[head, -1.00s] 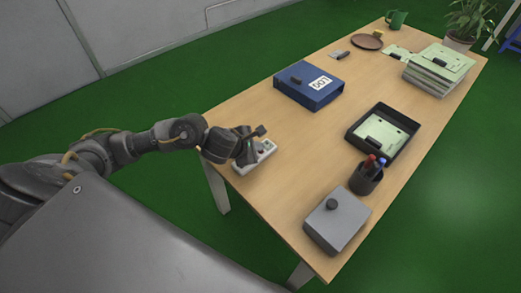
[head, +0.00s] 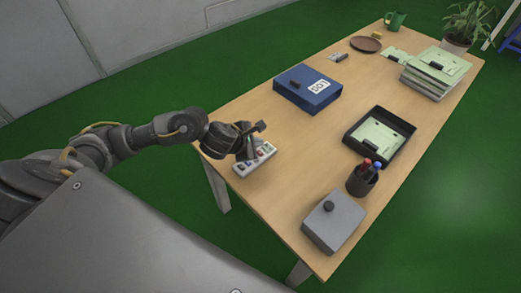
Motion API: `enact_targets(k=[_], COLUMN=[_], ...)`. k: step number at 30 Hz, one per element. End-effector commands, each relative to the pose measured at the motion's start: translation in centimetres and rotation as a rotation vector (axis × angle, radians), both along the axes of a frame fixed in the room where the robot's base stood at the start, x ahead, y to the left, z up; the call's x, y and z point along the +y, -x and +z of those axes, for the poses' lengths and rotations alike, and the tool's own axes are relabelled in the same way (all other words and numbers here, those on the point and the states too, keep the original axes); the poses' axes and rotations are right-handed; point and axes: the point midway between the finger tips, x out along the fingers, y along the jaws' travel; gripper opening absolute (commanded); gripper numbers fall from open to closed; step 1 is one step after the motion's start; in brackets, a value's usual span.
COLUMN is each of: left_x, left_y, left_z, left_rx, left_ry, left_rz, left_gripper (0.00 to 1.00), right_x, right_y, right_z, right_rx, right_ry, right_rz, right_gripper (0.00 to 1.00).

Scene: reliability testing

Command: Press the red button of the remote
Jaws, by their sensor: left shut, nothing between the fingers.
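A white remote (head: 266,153) with several coloured buttons lies on the wooden table (head: 290,185), near its left edge. A small red button seems to show just right of my gripper, but it is too small to be sure. My left gripper (head: 247,157) is shut and empty, with its fingers pointing down over the middle of the remote. It hides part of the remote's far side. I cannot tell whether the fingertips touch it. My right gripper is not in view.
A blue binder box (head: 290,92) lies behind the remote. A grey box with a knob (head: 335,225), a pen cup (head: 361,184) and a black tray (head: 402,148) stand to the right. Stacked green folders (head: 428,85) are farther back. The table between remote and tray is clear.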

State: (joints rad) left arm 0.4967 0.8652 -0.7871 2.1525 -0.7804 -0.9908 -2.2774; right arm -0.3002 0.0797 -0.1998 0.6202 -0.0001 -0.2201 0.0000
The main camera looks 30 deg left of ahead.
Motion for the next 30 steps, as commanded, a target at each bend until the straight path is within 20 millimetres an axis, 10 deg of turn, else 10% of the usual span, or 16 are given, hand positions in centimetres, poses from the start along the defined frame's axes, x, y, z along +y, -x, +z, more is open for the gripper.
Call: enact_targets(k=[30], left_x=[0.0], left_y=[0.0], left_z=[2.3], left_rx=[0.000], left_ry=[0.000], left_rz=[0.000], left_gripper=[0.00], right_x=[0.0], right_y=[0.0], right_z=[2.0], right_rx=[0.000], right_ry=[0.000], right_rz=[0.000], right_gripper=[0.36])
